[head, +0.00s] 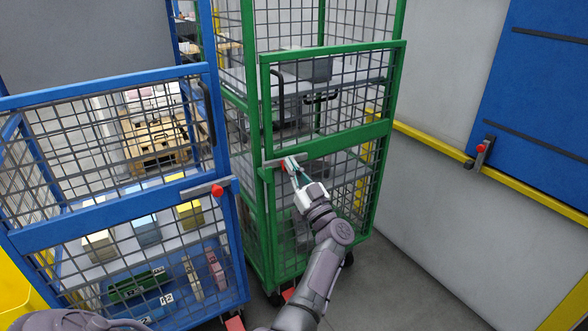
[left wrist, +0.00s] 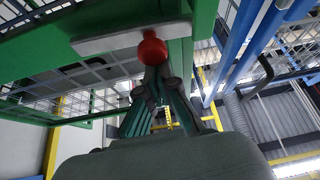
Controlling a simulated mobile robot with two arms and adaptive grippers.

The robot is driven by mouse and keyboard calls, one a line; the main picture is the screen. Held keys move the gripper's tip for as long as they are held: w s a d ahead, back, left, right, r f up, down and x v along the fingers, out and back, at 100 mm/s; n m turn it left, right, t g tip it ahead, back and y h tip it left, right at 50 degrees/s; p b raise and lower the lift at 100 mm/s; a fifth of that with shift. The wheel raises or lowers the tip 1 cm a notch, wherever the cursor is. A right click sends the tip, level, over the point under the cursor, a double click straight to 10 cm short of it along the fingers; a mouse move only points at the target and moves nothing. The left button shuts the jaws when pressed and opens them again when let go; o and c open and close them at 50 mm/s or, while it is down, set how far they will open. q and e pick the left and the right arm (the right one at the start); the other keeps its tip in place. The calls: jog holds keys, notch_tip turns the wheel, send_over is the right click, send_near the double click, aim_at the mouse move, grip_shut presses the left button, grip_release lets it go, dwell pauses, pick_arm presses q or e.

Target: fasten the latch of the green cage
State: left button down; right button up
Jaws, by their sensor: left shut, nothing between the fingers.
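The green cage (head: 268,225) stands in the middle of the head view, its upper mesh gate closing the front. Its latch is a light grey bar (head: 274,163) with a red knob (head: 285,166) at the upper left of the lower panel. The bar looks about level. My left gripper (head: 289,164) is at the knob, shut with nothing between the fingers, and partly covers it. In the left wrist view the fingertips (left wrist: 157,72) are right at the red knob (left wrist: 152,49), below the grey bar (left wrist: 115,40); firm contact cannot be told. My right gripper is not in view.
A blue cage (head: 110,222) with its own red-knobbed grey latch (head: 205,189) stands close on the left, holding boxes. A yellow rail (head: 430,141) and a blue panel (head: 540,75) line the right wall. Grey floor (head: 385,285) is clear right of the green cage.

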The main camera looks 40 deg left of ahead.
pick_arm(q)
jog(key=shift+s+f, duration=0.1)
jog(key=shift+f, duration=0.3)
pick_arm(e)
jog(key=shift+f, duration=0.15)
pick_arm(q)
jog(key=shift+r, duration=0.1)
dwell(0.3)
